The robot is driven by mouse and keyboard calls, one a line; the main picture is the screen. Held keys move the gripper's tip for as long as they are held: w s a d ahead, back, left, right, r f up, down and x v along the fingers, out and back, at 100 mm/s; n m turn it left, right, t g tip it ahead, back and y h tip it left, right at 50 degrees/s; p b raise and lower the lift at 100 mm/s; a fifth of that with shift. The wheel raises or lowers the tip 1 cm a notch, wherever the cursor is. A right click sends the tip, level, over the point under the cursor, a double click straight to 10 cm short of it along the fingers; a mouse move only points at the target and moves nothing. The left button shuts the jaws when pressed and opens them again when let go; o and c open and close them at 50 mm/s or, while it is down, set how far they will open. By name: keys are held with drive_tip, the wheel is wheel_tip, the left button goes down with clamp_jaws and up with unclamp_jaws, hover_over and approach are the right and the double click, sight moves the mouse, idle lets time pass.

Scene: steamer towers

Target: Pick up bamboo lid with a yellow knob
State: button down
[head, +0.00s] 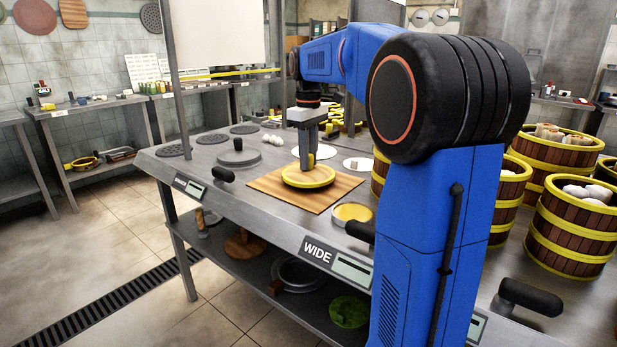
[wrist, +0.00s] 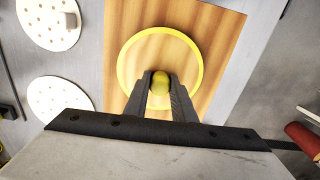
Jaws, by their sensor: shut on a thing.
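The bamboo lid (head: 300,177) has a yellow rim and lies over a square wooden board on the steel table. It also shows in the wrist view (wrist: 150,45), with a striped top. Its yellow knob (wrist: 160,80) sits between my fingertips. My gripper (head: 309,160) points straight down over the lid and is shut on the knob. In the wrist view both fingers (wrist: 160,90) touch the knob's sides. I cannot tell whether the lid rests on the board or is slightly raised.
The wooden board (head: 262,184) has bare space around the lid. A grey lid with a dark knob (head: 239,157) lies to the left, with small white balls (head: 273,139) behind. A yellow-rimmed round piece (head: 352,212) lies front right. Several steamer barrels (head: 573,232) stand at right. White perforated discs (wrist: 60,97) lie nearby.

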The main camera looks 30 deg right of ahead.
drive_tip(key=shift+r, duration=0.75)
drive_tip(key=shift+r, duration=2.45)
